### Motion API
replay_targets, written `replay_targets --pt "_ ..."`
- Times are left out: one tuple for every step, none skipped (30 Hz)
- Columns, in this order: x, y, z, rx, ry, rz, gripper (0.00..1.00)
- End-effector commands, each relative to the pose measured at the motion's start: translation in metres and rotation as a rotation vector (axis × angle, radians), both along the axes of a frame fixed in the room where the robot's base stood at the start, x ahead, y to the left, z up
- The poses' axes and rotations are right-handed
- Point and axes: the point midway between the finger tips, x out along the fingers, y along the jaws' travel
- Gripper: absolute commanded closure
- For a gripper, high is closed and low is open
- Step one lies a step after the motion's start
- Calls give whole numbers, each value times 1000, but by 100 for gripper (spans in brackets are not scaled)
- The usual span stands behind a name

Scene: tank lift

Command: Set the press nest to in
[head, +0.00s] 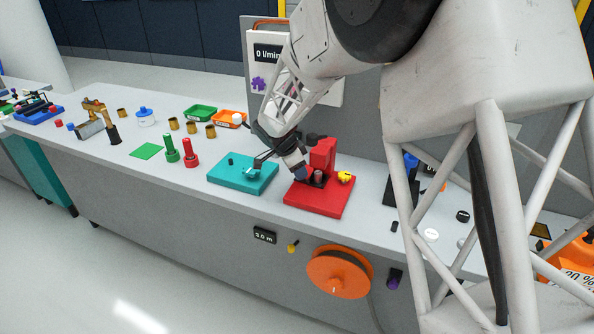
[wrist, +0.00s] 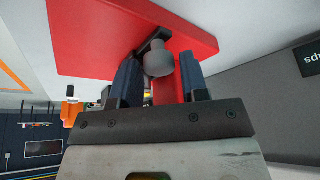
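The red press (head: 322,155) stands on a flat red base (head: 318,207) on the bench. At its foot is a dark nest piece with a grey round knob (head: 318,176). In the wrist view the knob (wrist: 158,60) shows against the red base (wrist: 90,35), on a dark bar (wrist: 152,42). My gripper (head: 302,175) is low over the left part of the base. In the wrist view its two dark fingers (wrist: 160,72) are apart, one on each side of the knob in the picture. I cannot tell whether either finger touches it.
A teal fixture (head: 242,175) stands close to the left of the press. A yellow piece (head: 344,177) is at the press's right side. Red and green handles (head: 180,153), trays (head: 200,112) and brass cups lie further left. A grey panel stands behind.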

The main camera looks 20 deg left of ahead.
Motion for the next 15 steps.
replay_targets --pt "0 0 0 0 0 0 51" --pt "0 0 0 0 0 0 47" --pt "0 0 0 0 0 0 44" --pt "0 0 -1 -1 1 0 44" --pt "0 0 -1 -1 1 0 44" --pt "0 0 -1 -1 1 0 44" --pt "0 0 -1 -1 1 0 44" --pt "0 0 -1 -1 1 0 44" --pt "0 0 -1 -1 1 0 44" --pt "0 0 -1 -1 1 0 44" --pt "0 0 -1 -1 1 0 44" --pt "-1 0 0 -1 1 0 44" --pt "-1 1 0 -1 1 0 44" --pt "-1 1 1 0 0 0 44" --pt "-1 1 3 0 0 0 44"
